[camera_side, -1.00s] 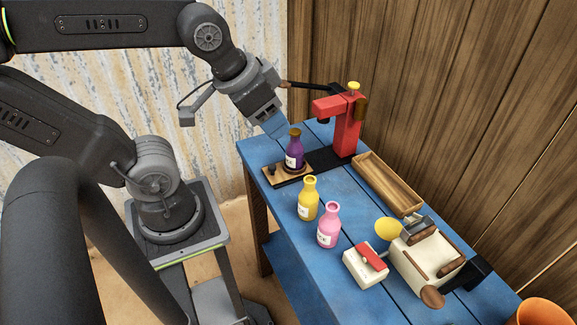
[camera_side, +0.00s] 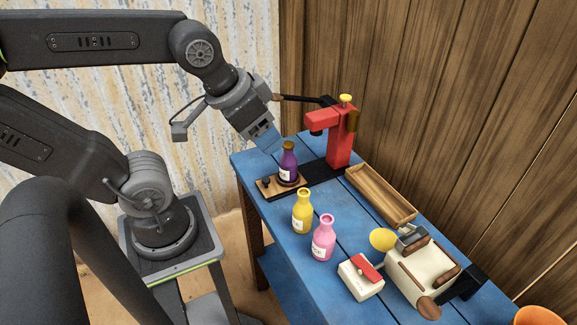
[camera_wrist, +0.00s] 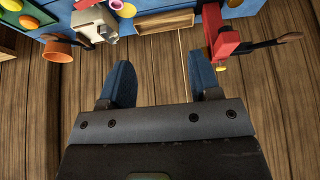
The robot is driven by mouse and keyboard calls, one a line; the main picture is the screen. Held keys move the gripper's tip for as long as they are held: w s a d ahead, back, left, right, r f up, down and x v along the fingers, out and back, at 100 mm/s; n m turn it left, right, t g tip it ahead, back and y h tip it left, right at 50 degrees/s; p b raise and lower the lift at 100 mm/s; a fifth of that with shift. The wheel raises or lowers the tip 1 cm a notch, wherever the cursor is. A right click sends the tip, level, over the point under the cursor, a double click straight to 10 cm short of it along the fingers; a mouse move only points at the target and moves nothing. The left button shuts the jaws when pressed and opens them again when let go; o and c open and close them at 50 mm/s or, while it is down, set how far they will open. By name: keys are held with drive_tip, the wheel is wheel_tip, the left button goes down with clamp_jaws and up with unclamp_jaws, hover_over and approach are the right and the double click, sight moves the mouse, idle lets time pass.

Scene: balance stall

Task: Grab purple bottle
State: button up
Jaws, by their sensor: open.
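The purple bottle (camera_side: 289,167) has a brown cap and a pale label. It stands upright on the small wooden board at the foot of a red press, at the far left end of the blue table. My gripper (camera_side: 268,142) has blue fingers. In the side view it is just up and left of the bottle's cap, tilted down to the right. It looks apart from the bottle. In the wrist view my gripper (camera_wrist: 160,65) is open with nothing between its fingers, and the purple bottle is not seen there.
The red press (camera_side: 340,139) stands behind the bottle, with its dark lever reaching left near my wrist. A yellow bottle (camera_side: 302,214) and a pink bottle (camera_side: 323,241) stand nearer. A wooden tray (camera_side: 381,194) lies right of them. A cream machine (camera_side: 420,272) is further right.

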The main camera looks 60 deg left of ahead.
drive_tip(key=n+g+y, duration=0.3)
drive_tip(key=n+y, duration=0.1)
drive_tip(key=n, duration=0.8)
approach(289, 144)
drive_tip(key=x, duration=0.4)
drive_tip(key=shift+s+a+f, duration=0.1)
drive_tip(key=shift+a+f, duration=0.05)
drive_tip(key=shift+a, duration=0.3)
drive_tip(key=shift+d+x, duration=0.2)
drive_tip(key=shift+x, duration=1.15)
drive_tip(key=shift+d+x, duration=0.15)
drive_tip(key=shift+x, duration=1.25)
drive_tip(key=shift+f, duration=0.15)
drive_tip(key=shift+c, duration=0.4)
clamp_jaws()
